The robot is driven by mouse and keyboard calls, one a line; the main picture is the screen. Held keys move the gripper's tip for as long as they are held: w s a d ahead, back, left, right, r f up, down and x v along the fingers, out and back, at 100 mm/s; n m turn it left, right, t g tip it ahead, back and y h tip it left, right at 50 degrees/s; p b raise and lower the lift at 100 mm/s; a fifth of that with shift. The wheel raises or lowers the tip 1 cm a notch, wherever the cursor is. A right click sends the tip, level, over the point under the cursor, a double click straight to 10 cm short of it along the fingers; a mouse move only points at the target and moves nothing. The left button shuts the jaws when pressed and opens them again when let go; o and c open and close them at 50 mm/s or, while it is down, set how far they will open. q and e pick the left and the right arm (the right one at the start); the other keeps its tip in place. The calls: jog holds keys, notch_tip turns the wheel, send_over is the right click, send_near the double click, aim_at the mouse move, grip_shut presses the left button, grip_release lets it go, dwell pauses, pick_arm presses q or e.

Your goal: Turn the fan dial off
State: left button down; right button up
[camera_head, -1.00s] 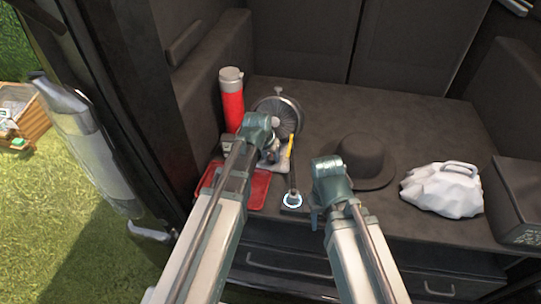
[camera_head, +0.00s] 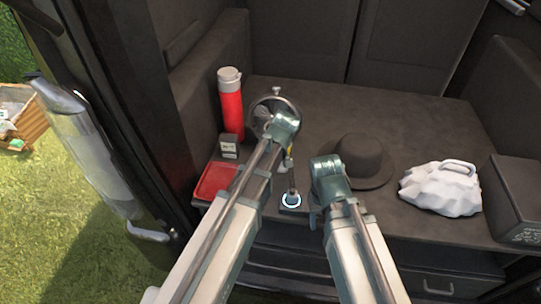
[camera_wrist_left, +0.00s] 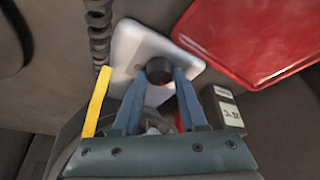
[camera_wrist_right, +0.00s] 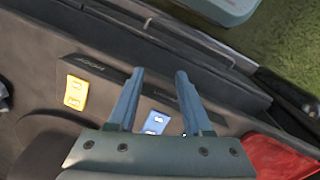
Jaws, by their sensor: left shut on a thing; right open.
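The fan (camera_head: 262,108) stands at the back left of the dark counter, partly hidden by my left arm in the head view. In the left wrist view, its white base (camera_wrist_left: 132,45) carries a round black dial (camera_wrist_left: 159,70). My left gripper (camera_wrist_left: 160,76) has its two fingers on either side of the dial and is shut on it. The dial's marks and setting cannot be read. My right gripper (camera_wrist_right: 160,73) is open and empty, with nothing between its fingers. In the head view it is right of the left arm, over the counter's front.
A red bottle (camera_head: 231,108), a small box (camera_head: 229,147) and a red tray (camera_head: 214,182) are on the left. A dark hat (camera_head: 362,158) and a white bag (camera_head: 441,190) are on the right. Blue (camera_wrist_right: 154,124) and yellow (camera_wrist_right: 76,92) labelled items show in the right wrist view.

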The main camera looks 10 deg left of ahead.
pick_arm(q)
jog(key=shift+n, duration=0.6)
jog(key=shift+n+g, duration=0.3)
jog(key=shift+c, duration=2.3)
grip_release()
